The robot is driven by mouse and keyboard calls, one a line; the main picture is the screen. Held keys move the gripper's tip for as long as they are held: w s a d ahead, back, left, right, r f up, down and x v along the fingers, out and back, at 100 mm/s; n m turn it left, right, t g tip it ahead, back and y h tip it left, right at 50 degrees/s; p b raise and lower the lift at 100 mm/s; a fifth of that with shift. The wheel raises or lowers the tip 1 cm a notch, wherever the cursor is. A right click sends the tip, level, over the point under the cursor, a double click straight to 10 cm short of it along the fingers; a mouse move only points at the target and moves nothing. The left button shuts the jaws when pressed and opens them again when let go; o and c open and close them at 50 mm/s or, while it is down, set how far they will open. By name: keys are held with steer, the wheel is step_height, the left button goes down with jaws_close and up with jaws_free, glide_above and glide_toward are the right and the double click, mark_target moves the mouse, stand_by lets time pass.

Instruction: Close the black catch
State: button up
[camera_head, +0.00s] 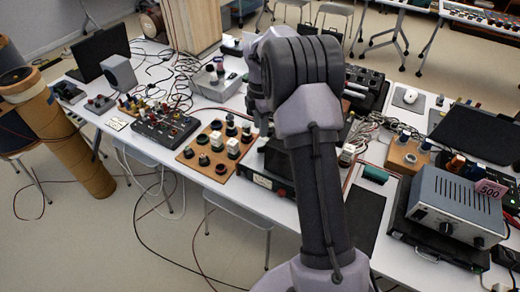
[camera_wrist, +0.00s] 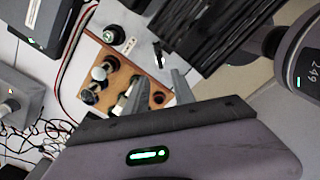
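I cannot pick out the black catch with certainty in either view. My gripper (camera_wrist: 160,92) shows in the wrist view as two grey fingers with a gap between them, with nothing seen held. The fingers point toward a brown board (camera_wrist: 120,72) with dark and pale round knobs, and overlap its edge in the picture. In the head view my arm stands in the middle, over the table, and hides the gripper's fingertips and part of the table behind it. A black case (camera_head: 440,252) lies under a grey metal box (camera_head: 450,205) at the right.
A wooden board with several knobs (camera_head: 210,155) and a dark control panel (camera_head: 165,128) lie left of my arm. A dark ribbed object (camera_wrist: 205,40) is near the fingers in the wrist view. Loose cables (camera_head: 185,75) cover the back of the white table.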

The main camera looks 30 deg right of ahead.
steer(key=b, duration=0.3)
glide_above(260, 145)
steer(key=s+a, duration=0.2)
steer(key=s, duration=0.2)
step_height(260, 145, down, 9)
steer(key=shift+f, duration=0.15)
jaws_close()
